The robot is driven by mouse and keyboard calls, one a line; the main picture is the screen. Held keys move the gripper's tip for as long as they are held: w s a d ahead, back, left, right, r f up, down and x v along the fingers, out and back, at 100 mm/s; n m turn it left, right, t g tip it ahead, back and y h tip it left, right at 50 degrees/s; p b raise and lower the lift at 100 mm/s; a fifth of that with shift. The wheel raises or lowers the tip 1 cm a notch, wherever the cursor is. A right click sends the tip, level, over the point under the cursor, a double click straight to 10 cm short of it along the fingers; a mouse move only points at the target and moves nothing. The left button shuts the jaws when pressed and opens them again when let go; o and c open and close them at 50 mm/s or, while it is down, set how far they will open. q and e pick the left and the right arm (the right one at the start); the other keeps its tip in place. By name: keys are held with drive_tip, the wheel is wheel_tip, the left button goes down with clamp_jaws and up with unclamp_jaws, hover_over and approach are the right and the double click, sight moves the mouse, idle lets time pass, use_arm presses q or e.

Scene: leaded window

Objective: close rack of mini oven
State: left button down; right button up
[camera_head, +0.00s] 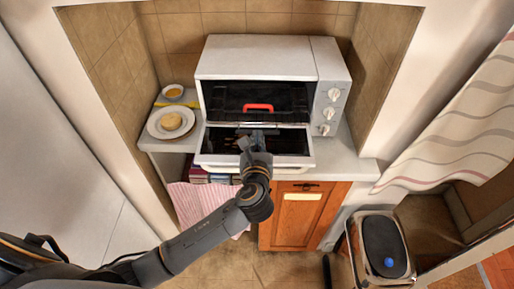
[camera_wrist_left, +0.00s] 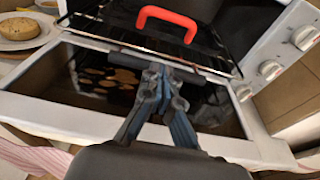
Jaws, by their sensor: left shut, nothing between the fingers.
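The white mini oven (camera_head: 257,58) stands on the counter with its door (camera_head: 290,143) folded down and open. The dark wire rack (camera_wrist_left: 205,55) sticks partly out of the oven cavity above the open door, in the left wrist view. A red handle-shaped piece (camera_head: 258,107) shows at the rack, also in the left wrist view (camera_wrist_left: 168,20). My left gripper (camera_head: 250,138) is over the open door, in front of the rack. Its fingers (camera_wrist_left: 163,75) are shut and empty, close to the rack's front bar; I cannot tell whether they touch it. My right gripper is not in view.
A plate (camera_head: 171,122) with a round food item and a small bowl (camera_head: 173,92) stand left of the oven. Three knobs (camera_head: 329,112) are on its right side. A striped cloth (camera_head: 205,205) hangs below the counter. A metal bin (camera_head: 378,250) stands at lower right.

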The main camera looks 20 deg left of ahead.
sight(258, 111)
use_arm(q)
drive_tip(key=x, duration=0.3)
drive_tip(key=r+p+x, duration=0.1)
drive_tip(key=x, duration=0.3)
drive_tip(key=r+x, duration=0.1)
drive_tip(key=x, duration=0.2)
drive_tip(key=shift+w+a, duration=0.2)
drive_tip(key=shift+w, duration=0.3)
drive_tip(key=shift+r, duration=0.15)
drive_tip(key=shift+a+r, duration=0.1)
drive_tip(key=shift+r, duration=0.05)
